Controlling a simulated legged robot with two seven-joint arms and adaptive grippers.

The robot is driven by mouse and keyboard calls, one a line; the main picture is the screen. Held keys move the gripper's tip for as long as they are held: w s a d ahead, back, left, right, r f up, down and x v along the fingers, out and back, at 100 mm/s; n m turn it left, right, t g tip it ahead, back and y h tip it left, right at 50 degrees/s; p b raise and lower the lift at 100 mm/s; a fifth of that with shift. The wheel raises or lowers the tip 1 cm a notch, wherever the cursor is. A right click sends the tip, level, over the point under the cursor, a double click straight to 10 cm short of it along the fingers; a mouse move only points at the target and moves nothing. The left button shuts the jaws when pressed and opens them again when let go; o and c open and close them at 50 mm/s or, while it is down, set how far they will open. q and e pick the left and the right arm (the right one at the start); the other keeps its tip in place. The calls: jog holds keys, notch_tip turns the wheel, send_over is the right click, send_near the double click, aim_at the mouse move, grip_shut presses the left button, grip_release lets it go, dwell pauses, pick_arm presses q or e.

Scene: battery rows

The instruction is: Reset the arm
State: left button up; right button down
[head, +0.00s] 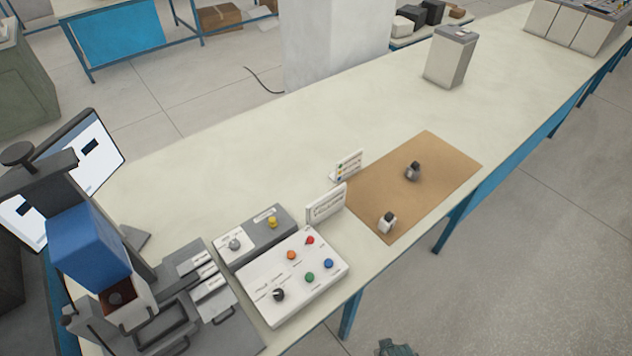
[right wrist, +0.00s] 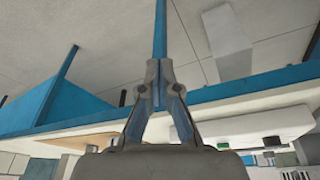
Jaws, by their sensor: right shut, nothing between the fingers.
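My right gripper (right wrist: 160,88) shows in the right wrist view with its fingers together and nothing between them. It hangs in front of the blue table frame (right wrist: 235,90), apart from any object. In the head view only a small dark part (head: 396,348), likely of my right arm or gripper, shows at the bottom edge, over the floor in front of the table. My left gripper is in neither view.
The long table (head: 230,165) carries a white button box (head: 285,300), a grey switch box (head: 255,240), a press with a blue block (head: 85,240) and a brown mat (head: 425,190) with two small objects. The table middle is clear.

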jog(key=s+f+g+b, duration=0.1)
jog(key=s+f+b, duration=0.15)
jog(key=f, duration=1.05)
jog(key=s+f+b, duration=0.2)
jog(key=s+f, duration=0.2)
jog(key=f, duration=1)
jog(key=s+d+f+g+b, duration=0.1)
jog(key=s+d+f+b, duration=0.1)
jog(key=s+f, duration=1.1)
jog(key=shift+s+d+b, duration=0.4)
jog(key=shift+s+d, duration=0.3)
